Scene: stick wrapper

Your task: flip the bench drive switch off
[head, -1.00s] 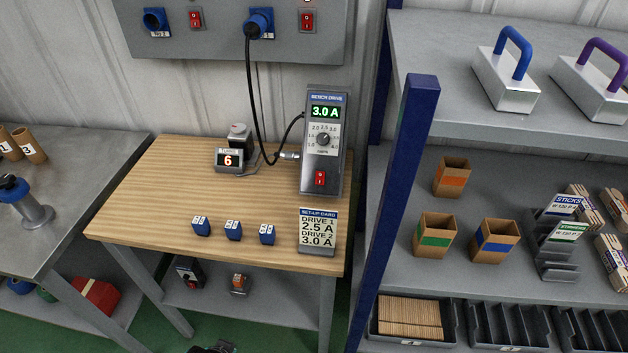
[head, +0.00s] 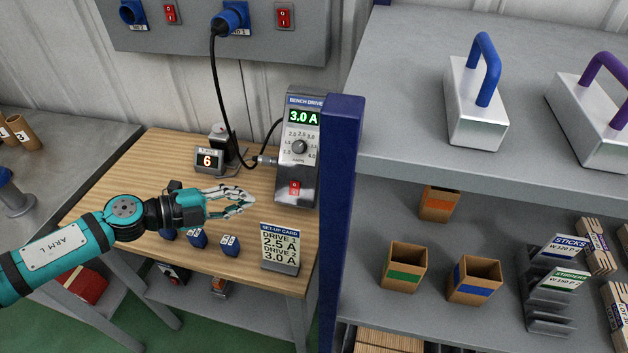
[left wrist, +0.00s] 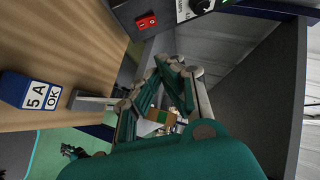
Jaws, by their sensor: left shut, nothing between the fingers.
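The bench drive (head: 297,150) is a grey upright box at the back right of the wooden table. Its display is lit green and reads 3.0 A, with a round dial below. The red bench drive switch (head: 294,187) is low on its front; its rocker position is too small to tell. It also shows in the left wrist view (left wrist: 146,21), near the top. My left gripper (head: 250,197) is shut and empty, in front of and left of the switch, apparently apart from it. It also shows in the left wrist view (left wrist: 172,70). My right gripper is not in view.
A set-up card (head: 280,247) stands at the table's front right. Small blue blocks (head: 230,245) stand below my left gripper. A counter reading 6 (head: 208,161) and a black cable (head: 221,95) are behind. A blue shelf post (head: 338,200) rises close right of the drive.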

